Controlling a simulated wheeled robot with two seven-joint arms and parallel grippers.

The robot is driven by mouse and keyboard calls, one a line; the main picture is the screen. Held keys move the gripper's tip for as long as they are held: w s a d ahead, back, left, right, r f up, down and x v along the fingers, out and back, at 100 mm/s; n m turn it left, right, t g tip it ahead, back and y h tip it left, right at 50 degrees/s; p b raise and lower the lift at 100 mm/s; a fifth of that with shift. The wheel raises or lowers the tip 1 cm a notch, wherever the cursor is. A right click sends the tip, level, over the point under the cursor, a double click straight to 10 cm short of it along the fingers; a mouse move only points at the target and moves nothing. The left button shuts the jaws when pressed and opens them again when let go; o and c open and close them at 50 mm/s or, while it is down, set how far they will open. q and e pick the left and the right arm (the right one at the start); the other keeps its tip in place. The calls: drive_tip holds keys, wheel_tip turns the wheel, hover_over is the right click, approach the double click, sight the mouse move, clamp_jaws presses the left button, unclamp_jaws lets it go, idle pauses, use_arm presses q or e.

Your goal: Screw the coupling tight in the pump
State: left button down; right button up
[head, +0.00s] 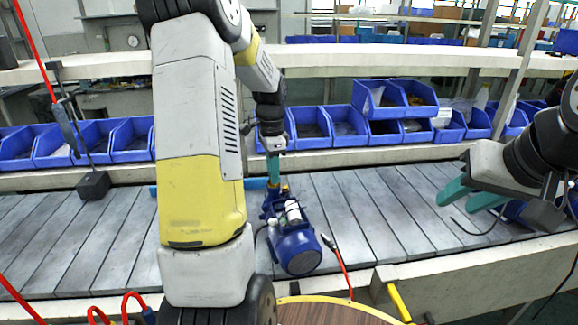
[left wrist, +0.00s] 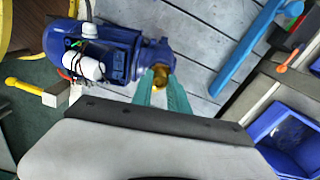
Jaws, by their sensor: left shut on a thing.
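The blue pump (head: 292,232) stands on the grey slatted bench in the middle of the head view, partly hidden behind my left arm. It also shows in the left wrist view (left wrist: 110,52), with white cylinders on its side. My left gripper (head: 274,178) points down at the pump's far end, its green fingers shut on the brass coupling (left wrist: 160,76). The coupling sits at the pump's port; how deep it is seated I cannot tell. My right gripper (head: 464,198) is at the right over the bench, its green fingers apart with nothing between them.
Blue bins (head: 345,126) line the shelf behind the bench. A blue bar (left wrist: 246,50) lies on the slats beyond the pump. A red-handled tool (head: 338,262) is right of the pump, near a round wooden top (head: 330,313). Slats right of the pump are mostly clear.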

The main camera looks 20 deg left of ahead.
use_arm(q)
drive_tip(key=shift+m, duration=1.8)
drive_tip(key=m, duration=0.3)
drive_tip(key=c, duration=1.4)
unclamp_jaws()
drive_tip(key=shift+o, duration=0.2)
drive_tip(key=shift+n, duration=1.6)
